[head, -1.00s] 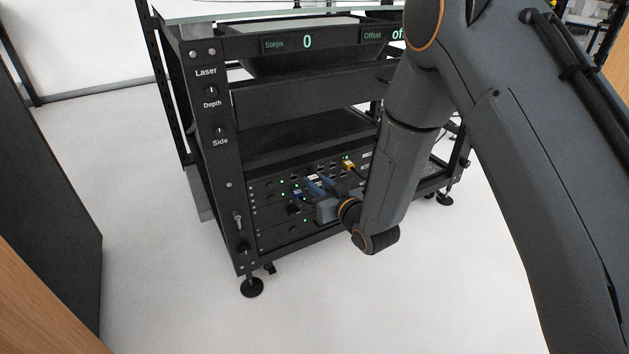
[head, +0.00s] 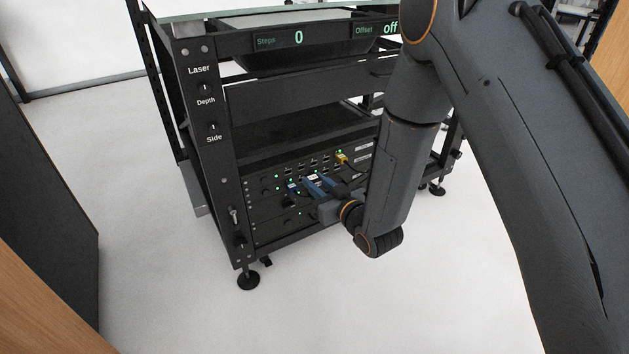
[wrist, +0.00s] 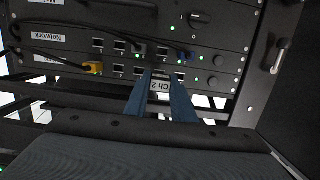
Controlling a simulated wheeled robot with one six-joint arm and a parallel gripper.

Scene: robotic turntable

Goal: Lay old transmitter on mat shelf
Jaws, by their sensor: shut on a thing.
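My gripper (wrist: 161,98) has blue fingers and is shut on a small module with a white "Ch 2" label (wrist: 160,86), which I take to be the old transmitter. The module is at the port row of a rack unit (wrist: 222,82); I cannot tell whether it is still seated in its port. In the head view, my gripper (head: 316,184) reaches the rack's front from the right, and its fingers hide most of the module. A dark, flat shelf (head: 290,132), probably the mat shelf, lies above the rack units and looks empty.
A yellow plug (wrist: 93,68) with a black cable and a blue plug (head: 291,187) sit in ports close to my fingers. Black cables cross the unit fronts. The rack's left post (head: 212,150) carries knobs. A dark cabinet (head: 45,190) stands at left; the floor between is clear.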

